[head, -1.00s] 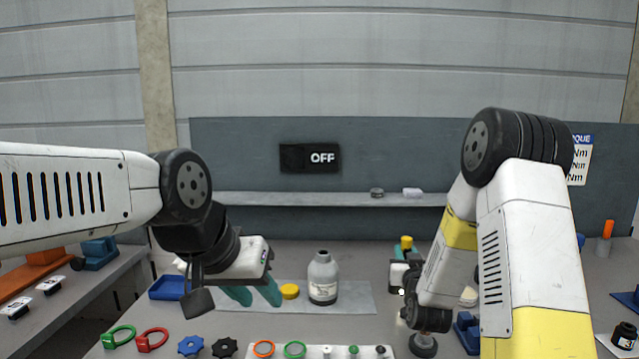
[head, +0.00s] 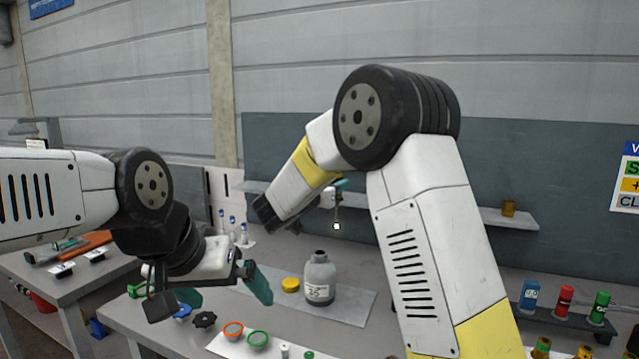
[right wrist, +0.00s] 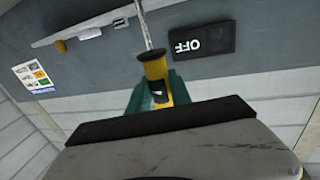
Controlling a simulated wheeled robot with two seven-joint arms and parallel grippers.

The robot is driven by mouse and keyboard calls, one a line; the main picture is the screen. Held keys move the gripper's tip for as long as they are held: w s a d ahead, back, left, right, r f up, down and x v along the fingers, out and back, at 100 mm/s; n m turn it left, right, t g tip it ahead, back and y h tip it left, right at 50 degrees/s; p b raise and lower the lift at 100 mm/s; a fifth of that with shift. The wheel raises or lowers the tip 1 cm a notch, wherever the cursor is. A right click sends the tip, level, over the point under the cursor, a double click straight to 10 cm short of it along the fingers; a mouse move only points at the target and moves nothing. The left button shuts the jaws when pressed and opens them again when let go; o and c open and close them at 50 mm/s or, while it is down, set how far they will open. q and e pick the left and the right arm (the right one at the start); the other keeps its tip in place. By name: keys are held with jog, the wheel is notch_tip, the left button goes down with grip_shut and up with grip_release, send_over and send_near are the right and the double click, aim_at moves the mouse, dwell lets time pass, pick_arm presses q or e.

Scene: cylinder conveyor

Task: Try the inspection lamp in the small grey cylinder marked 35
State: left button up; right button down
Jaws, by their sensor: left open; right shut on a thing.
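The small grey cylinder (head: 319,283) stands upright on a light mat in the head view, its narrow neck open at the top and "35" on its label. A yellow cap (head: 290,285) lies on the mat to its left. My right gripper (head: 341,184) is shut on the inspection lamp, raised above the cylinder. The lamp's thin rod (head: 337,212) hangs down to a bright tip, apart from the cylinder's mouth. The lamp's yellow and black body (right wrist: 154,72) shows between teal fingers in the right wrist view. My left gripper (head: 226,292) is open and empty, left of the cap.
Orange (head: 232,329) and green (head: 257,339) rings lie on a white board in front. A shelf (head: 500,217) runs along the back panel. Coloured small bottles (head: 565,302) stand in a rack at right. An OFF sign (right wrist: 203,42) appears upside down in the right wrist view.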

jog(key=s+a+r+h, duration=0.1)
jog(key=s+a, duration=0.2)
jog(key=a, duration=0.1)
notch_tip(320, 180, down, 6)
jog(key=shift+w+a+m+g, duration=0.15)
jog(key=shift+a+m+g, duration=0.05)
jog(key=shift+m+g, duration=0.2)
jog(key=shift+a, duration=0.1)
dwell(0.6)
jog(key=shift+f, duration=2.85)
jog(key=shift+r, duration=0.15)
dwell(1.0)
notch_tip(320, 180, up, 10)
dwell(1.3)
dwell(0.5)
